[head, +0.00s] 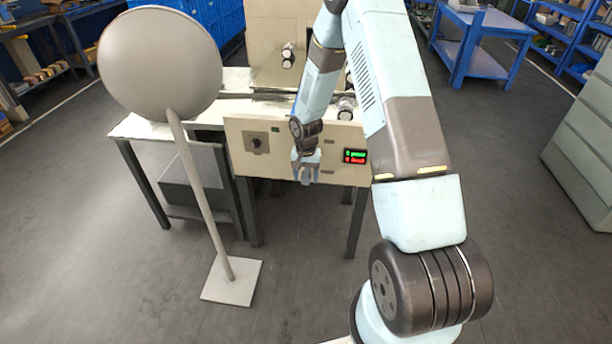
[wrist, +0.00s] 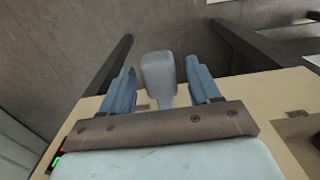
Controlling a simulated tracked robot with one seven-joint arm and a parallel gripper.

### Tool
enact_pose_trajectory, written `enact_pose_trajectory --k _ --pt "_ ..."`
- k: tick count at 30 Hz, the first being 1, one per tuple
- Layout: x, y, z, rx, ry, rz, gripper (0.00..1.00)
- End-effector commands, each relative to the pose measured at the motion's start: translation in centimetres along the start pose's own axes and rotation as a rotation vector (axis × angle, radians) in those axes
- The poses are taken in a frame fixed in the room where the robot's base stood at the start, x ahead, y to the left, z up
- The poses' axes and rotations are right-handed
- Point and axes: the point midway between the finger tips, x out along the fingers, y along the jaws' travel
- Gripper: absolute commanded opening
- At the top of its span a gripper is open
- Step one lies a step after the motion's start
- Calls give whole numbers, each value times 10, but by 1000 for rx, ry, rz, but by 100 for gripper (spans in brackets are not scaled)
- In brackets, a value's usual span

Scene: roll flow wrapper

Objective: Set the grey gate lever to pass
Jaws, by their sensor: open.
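The grey gate lever (wrist: 158,76) shows in the wrist view, with its blocky handle between the two blue fingers of my gripper (wrist: 160,88). The fingers stand apart on either side of it, with a gap visible on each side. In the head view my gripper (head: 306,172) is at the front of the cream machine panel (head: 240,135), left of a small display (head: 355,156) with a green line and a red line. The display text is too small to read surely. The lever is not clearly visible in the head view, hidden by my gripper.
A round grey disc on a post (head: 160,60) stands at the left front of the machine. A dark knob (head: 256,143) sits on the panel's left part. Rolls (head: 346,105) lie on the machine top. Grey floor is open in front.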

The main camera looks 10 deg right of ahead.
Motion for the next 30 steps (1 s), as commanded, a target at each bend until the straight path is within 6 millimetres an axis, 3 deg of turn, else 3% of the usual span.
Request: enact_pose_trajectory --k 8,26,30 --pt "1 0 0 0 0 0 60" --pt "0 0 0 0 0 0 2" --pt "0 0 0 0 0 0 0"
